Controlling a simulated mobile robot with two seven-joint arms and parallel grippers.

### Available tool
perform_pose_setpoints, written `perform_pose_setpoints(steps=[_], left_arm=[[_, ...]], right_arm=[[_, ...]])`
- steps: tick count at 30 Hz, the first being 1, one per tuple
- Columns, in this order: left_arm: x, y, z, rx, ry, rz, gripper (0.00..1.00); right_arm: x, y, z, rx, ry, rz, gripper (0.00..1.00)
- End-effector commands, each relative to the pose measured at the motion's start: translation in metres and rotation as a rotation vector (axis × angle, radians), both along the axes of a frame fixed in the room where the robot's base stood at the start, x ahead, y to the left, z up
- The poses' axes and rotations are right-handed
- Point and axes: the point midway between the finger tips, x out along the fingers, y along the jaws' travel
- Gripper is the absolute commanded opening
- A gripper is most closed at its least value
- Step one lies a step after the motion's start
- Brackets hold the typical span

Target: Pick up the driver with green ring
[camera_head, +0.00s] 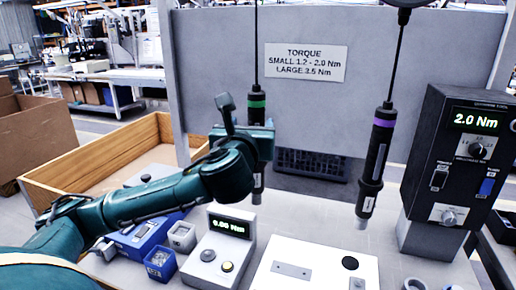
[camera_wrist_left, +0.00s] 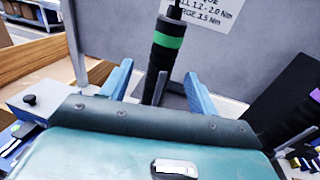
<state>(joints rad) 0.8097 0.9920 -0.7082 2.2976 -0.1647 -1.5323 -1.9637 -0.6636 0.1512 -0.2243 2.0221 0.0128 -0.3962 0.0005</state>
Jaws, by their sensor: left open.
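The driver with the green ring (camera_head: 257,108) hangs upright on a cable left of centre in the head view. In the left wrist view the green-ringed driver (camera_wrist_left: 165,42) stands between the two blue fingers of my left gripper (camera_wrist_left: 157,88). The fingers are apart, with a gap on each side of the driver's body. In the head view my left gripper (camera_head: 262,150) is at the driver's middle and hides part of it. The driver's lower end shows below the gripper. A second driver with a purple ring (camera_head: 377,150) hangs to the right. My right gripper is not in view.
A grey panel with a torque sign (camera_head: 305,62) stands behind. A torque tester (camera_head: 222,250), blue bins (camera_head: 160,264) and a white plate (camera_head: 315,268) lie below. A black controller (camera_head: 455,160) stands at right. A wooden crate (camera_head: 100,150) is at left.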

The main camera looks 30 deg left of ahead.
Motion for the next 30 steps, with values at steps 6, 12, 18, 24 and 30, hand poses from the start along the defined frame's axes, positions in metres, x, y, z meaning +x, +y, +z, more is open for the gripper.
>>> perform_pose_setpoints(steps=[6, 12, 18, 24, 30], left_arm=[[0.016, 0.007, 0.001, -0.002, -0.001, -0.001, 0.6], [0.042, 0.016, 0.008, -0.003, 0.0, 0.0, 0.6], [0.061, 0.024, 0.006, -0.002, -0.001, -0.001, 0.6], [0.063, 0.025, 0.005, -0.002, -0.001, -0.002, 0.6], [0.063, 0.025, 0.005, -0.002, -0.001, -0.002, 0.48]], right_arm=[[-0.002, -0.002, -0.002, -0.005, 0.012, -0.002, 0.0], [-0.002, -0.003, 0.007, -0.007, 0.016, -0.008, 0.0], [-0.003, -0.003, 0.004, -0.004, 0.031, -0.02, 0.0], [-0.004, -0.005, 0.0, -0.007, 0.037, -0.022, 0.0], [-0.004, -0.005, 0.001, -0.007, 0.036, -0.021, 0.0]])
